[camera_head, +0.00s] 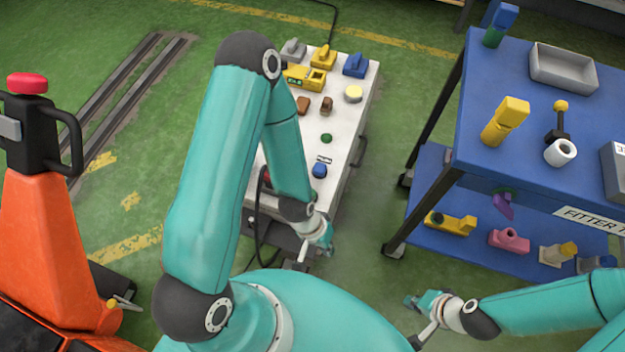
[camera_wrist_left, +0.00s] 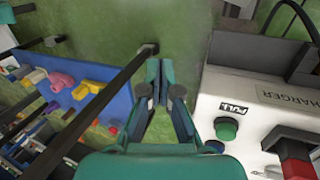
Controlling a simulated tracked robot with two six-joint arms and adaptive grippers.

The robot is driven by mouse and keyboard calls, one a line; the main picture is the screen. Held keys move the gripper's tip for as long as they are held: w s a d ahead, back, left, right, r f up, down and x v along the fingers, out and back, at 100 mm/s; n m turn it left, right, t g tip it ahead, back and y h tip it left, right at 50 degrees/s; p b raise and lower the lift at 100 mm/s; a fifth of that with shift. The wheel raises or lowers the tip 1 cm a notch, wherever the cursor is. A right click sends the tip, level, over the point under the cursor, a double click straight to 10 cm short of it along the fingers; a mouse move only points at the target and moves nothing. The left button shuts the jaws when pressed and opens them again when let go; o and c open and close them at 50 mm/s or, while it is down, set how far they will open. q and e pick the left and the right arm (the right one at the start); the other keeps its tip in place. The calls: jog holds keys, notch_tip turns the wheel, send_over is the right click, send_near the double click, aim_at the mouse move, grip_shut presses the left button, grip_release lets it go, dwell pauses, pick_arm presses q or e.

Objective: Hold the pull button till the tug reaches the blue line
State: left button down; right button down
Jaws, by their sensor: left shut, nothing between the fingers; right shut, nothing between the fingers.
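The white console (camera_head: 345,120) has a green button (camera_head: 326,138) and a blue button (camera_head: 319,171), with a small label between them. In the left wrist view the label reads PULL (camera_wrist_left: 234,108), close to a green button (camera_wrist_left: 226,130); a blue one (camera_wrist_left: 214,146) is partly hidden by my gripper. My left gripper (camera_head: 328,246) is shut and empty, off the console's near end in the head view; its closed fingers (camera_wrist_left: 160,66) point at the green floor. My right gripper (camera_head: 410,301) is shut and empty over the floor.
A blue trolley (camera_head: 440,195) stands right of the console. An orange machine (camera_head: 50,255) with a red knob (camera_head: 27,83) stands at the left. Rails (camera_head: 120,95) lie on the floor behind it.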

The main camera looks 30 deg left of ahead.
pick_arm(q)
jog(key=w+a+r+m+b, duration=0.2)
jog(key=w+a+m+b, duration=0.15)
jog(key=w+m, duration=0.55)
jog(key=w+a+r+m+y+b, duration=0.3)
jog(key=a+r+m, duration=0.4)
jog(key=a, duration=0.4)
jog(key=shift+w+r+m+g+y+b, duration=0.15)
jog(key=shift+w+m+g+y+b, duration=0.15)
jog(key=shift+w+m+y, duration=0.3)
jog(key=shift+w, duration=0.1)
notch_tip(320, 180, down, 14)
jog(key=b, duration=0.4)
